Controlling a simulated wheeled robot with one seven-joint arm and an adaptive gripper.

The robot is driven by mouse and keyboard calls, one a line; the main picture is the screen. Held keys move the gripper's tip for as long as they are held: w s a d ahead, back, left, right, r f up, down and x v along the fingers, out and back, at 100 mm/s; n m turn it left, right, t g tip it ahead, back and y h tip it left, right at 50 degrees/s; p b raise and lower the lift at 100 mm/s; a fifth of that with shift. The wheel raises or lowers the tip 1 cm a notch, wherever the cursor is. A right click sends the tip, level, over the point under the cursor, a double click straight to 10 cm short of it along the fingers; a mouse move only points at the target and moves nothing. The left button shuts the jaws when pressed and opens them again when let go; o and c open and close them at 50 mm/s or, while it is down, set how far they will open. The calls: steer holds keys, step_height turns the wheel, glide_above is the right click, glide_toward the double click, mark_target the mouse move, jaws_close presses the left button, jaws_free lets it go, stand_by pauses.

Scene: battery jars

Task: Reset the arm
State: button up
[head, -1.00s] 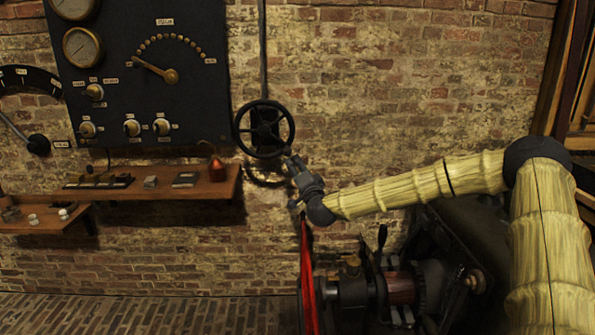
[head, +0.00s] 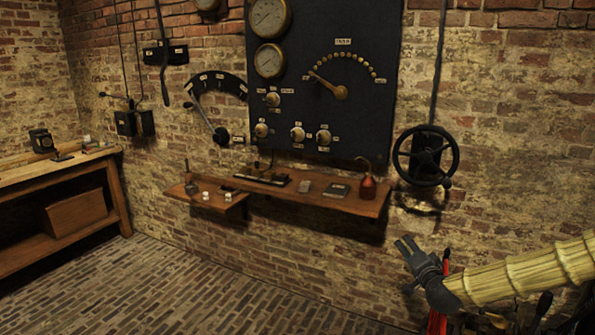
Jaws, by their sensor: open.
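My gripper (head: 404,247) is at the lower right of the head view, at the end of my yellow-sleeved arm. Its dark jaws point up and to the left, apart, with nothing visible between them. In the picture it is below the black handwheel (head: 400,152) on the brick wall and below the right end of the wooden shelf (head: 330,203). It appears clear of both.
The shelf holds a copper-coloured flask (head: 367,188) and small items. A dark gauge panel (head: 300,60) hangs above. Red-and-dark machinery (head: 438,320) stands beneath my arm. A wooden workbench (head: 60,178) is at left. The brick floor (head: 190,295) between is clear.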

steer(key=s+a+f+n+g+y+p, duration=0.1)
steer(key=s+a+f+n+g, duration=0.15)
steer(key=s+a+f, duration=0.4)
steer(key=s+a+f+n+g+y+p, duration=0.1)
steer(key=s+a+f+n+g, duration=0.2)
steer(key=s+f, duration=0.7)
steer(key=s+a+f+n+g+y+p, duration=0.1)
steer(key=s+a+f+g, duration=0.2)
steer(key=s+a+f, duration=0.45)
steer(key=s+d+f+n+g+h+p, duration=0.1)
steer(key=s+g, duration=0.3)
steer(key=s, duration=1.2)
steer(key=s+d+f+n+g+h+p, duration=0.2)
steer(key=s+d+f+n+g, duration=0.1)
steer(key=s, duration=1.3)
steer(key=shift+d+f+g, duration=0.35)
steer(key=shift+d+f, duration=0.1)
steer(key=shift+f, duration=0.25)
steer(key=c, duration=0.3)
steer(key=shift+s+d, duration=0.1)
steer(key=shift+c, duration=0.2)
